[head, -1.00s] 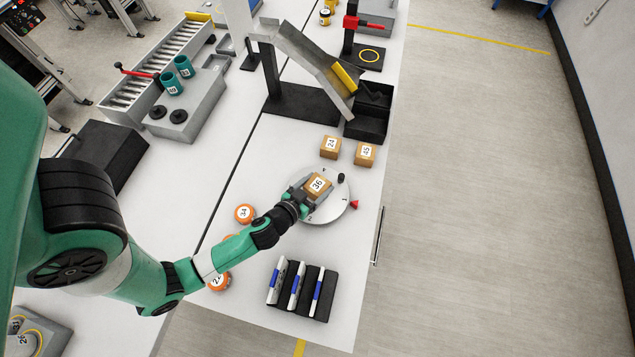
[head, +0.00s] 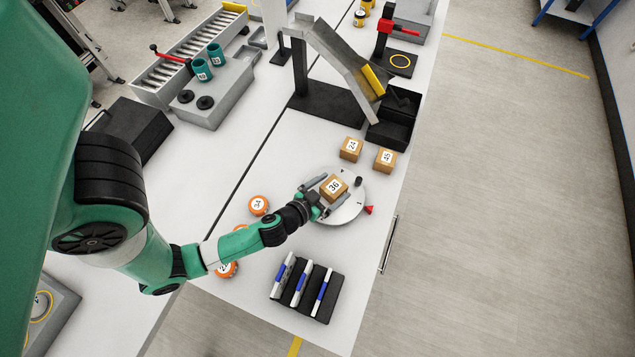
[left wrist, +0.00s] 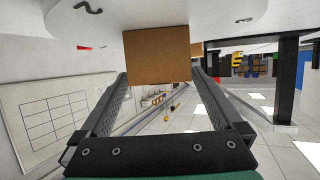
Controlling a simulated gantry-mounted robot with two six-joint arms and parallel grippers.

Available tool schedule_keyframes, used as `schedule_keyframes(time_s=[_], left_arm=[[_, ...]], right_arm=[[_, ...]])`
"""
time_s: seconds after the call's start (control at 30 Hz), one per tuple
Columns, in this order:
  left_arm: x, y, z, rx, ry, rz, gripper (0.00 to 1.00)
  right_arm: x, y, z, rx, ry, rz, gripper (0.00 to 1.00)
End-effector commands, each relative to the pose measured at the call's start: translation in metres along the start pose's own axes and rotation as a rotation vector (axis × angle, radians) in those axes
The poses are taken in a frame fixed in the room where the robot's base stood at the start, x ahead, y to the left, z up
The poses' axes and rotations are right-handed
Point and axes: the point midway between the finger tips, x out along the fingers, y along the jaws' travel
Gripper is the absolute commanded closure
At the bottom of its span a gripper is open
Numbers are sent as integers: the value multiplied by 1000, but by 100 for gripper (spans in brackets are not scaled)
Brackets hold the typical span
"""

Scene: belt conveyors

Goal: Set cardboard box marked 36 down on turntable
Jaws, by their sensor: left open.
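The cardboard box marked 36 (head: 334,187) sits on the round, light-grey turntable (head: 350,211), label up. My left gripper (head: 331,191) is open around the box, with one finger on each side. In the left wrist view the box (left wrist: 157,57) shows as a plain brown face between the spread finger ends, with gaps along the fingers. The turntable (left wrist: 160,12) fills the top of that view, touching the box. My right gripper is not in view.
Boxes marked 24 (head: 351,149) and 45 (head: 385,160) stand behind the turntable. A black knob (head: 358,182) and a red pointer (head: 369,210) are at its edge. A black marker rack (head: 307,290) is in front.

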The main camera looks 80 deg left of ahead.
Motion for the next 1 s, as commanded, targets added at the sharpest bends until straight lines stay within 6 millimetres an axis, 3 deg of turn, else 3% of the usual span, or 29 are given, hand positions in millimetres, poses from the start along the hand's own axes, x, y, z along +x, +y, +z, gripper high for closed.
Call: schedule_keyframes(time_s=[0.23,0.4,0.63,1.0], left_arm=[[-62,1,6,5,-2,10,0],[-89,2,2,5,-5,9,0],[-104,1,1,2,-3,4,0],[-107,0,1,-2,0,0,0]], right_arm=[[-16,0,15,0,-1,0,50],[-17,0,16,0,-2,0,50],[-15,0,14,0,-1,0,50],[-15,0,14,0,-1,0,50]])
